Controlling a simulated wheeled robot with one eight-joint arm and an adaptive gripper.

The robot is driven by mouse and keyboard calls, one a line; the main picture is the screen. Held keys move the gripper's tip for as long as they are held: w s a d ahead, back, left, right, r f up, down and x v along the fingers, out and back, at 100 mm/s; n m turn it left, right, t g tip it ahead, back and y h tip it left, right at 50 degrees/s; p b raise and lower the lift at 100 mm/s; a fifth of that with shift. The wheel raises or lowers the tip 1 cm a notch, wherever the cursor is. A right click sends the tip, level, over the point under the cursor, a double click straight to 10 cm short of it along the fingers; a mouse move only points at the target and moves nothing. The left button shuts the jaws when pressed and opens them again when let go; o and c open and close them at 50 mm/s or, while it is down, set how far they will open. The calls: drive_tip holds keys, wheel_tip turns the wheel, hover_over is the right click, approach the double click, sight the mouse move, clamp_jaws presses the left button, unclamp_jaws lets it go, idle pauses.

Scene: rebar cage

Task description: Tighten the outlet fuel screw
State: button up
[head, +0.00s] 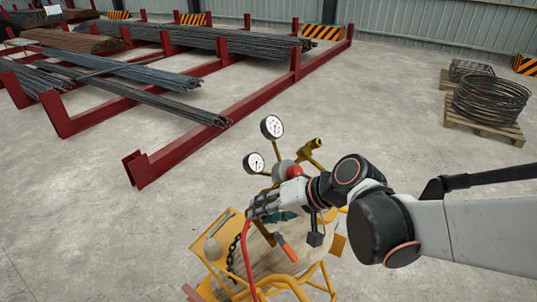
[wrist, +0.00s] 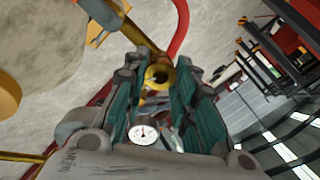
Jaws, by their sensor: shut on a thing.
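A regulator with two round white gauges, an upper one (head: 272,127) and a lower one (head: 254,163), stands in the middle of the head view. A red rounded part (head: 295,172) and a brass fitting (head: 315,155) sit beside them. My gripper (head: 260,208) is just below the gauges, over the yellow cart. In the wrist view, my gripper's teal-padded fingers (wrist: 160,88) stand either side of a round brass piece (wrist: 159,75), which appears to be the outlet fuel screw. The gripper is shut on it. A gauge (wrist: 144,133) also shows between the fingers. The fingers hide the contact in the head view.
A red hose (head: 247,255) and a chain (head: 234,252) hang close by my gripper. An orange-handled tool (head: 286,248) is below it. The yellow cart (head: 205,250) surrounds this. Red racks (head: 180,152) with rebar stand behind left; wire coils (head: 490,98) lie at right. Floor between is clear.

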drive_tip(key=o, duration=1.1)
drive_tip(key=shift+c, duration=0.2)
drive_tip(key=v, duration=1.2)
drive_tip(key=s+d+f+t+h+b, duration=0.1)
drive_tip(key=s+d+f+h+b, duration=0.1)
drive_tip(key=f+b, duration=0.4)
drive_tip(key=s+d+f+t+h+b, duration=0.1)
drive_tip(key=s+d+f+h+b, duration=0.1)
drive_tip(key=d+f+h+b, duration=0.2)
drive_tip(key=s+d+f+m+t+h+b, duration=0.1)
drive_tip(key=s+d+f+h+b, duration=0.1)
drive_tip(key=d+f+b, duration=0.5)
wheel_tip(320, 180, down, 5)
drive_tip(key=shift+d+r+h+b, duration=0.2)
drive_tip(key=shift+d+h+b, duration=0.1)
drive_tip(key=shift+h+b, duration=0.15)
